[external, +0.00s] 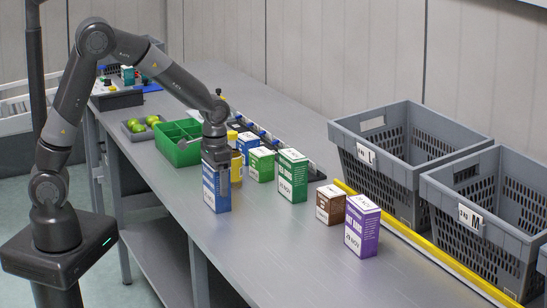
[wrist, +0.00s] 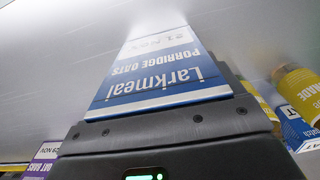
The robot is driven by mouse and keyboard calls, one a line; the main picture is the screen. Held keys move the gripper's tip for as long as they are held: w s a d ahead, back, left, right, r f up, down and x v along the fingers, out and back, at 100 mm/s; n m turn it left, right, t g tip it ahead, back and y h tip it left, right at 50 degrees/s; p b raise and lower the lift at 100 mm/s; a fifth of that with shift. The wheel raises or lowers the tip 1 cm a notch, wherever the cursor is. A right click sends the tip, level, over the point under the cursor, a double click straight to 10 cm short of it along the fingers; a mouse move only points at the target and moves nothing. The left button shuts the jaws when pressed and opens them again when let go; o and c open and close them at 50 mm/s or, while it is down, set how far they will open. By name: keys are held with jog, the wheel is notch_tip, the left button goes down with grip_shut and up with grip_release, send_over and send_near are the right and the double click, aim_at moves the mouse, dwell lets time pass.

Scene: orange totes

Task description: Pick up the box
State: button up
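A blue and white box (external: 210,192) stands upright near the front edge of the grey table. In the wrist view its label reads Larkmeal Porridge Oats, and the box (wrist: 150,72) fills the space just beyond my gripper's dark housing (wrist: 180,140). My gripper (external: 220,178) points straight down over this box, and one finger shows along its right side. The other finger is hidden, so I cannot tell whether the fingers press on the box. Other boxes stand to the right: green (external: 292,178), small green (external: 261,166), brown (external: 329,206) and purple (external: 362,229).
A yellow-and-brown jar (external: 245,143) stands close behind the blue box. A green divided tray (external: 176,157) and a grey tray of green fruit (external: 131,132) lie left. Two grey crates (external: 380,187) (external: 500,262) stand right, behind a yellow strip (external: 415,240). The front right tabletop is clear.

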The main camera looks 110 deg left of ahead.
jog(key=c, duration=0.5)
jog(key=shift+c, duration=0.2)
jog(key=shift+r, duration=0.15)
jog(key=shift+r, duration=0.2)
notch_tip(320, 180, up, 4)
jog(key=shift+d+f, duration=0.1)
jog(key=w+d+r, duration=0.1)
jog(key=d+r, duration=0.5)
jog(key=d, duration=0.5)
jog(key=w+d, duration=0.3)
jog(key=w, duration=0.4)
jog(key=w+d, duration=0.3)
jog(key=w, duration=0.4)
jog(key=shift+w+a+f, duration=0.35)
jog(key=shift+a+f, duration=1.35)
jog(key=shift+a, duration=0.25)
jog(key=shift+w+a+f, duration=0.3)
jog(key=shift+a+f, duration=1.45)
jog(key=shift+a, duration=0.15)
jog(key=shift+w+a+f, duration=0.35)
jog(key=shift+a+f, duration=1.35)
jog(key=shift+a, duration=0.25)
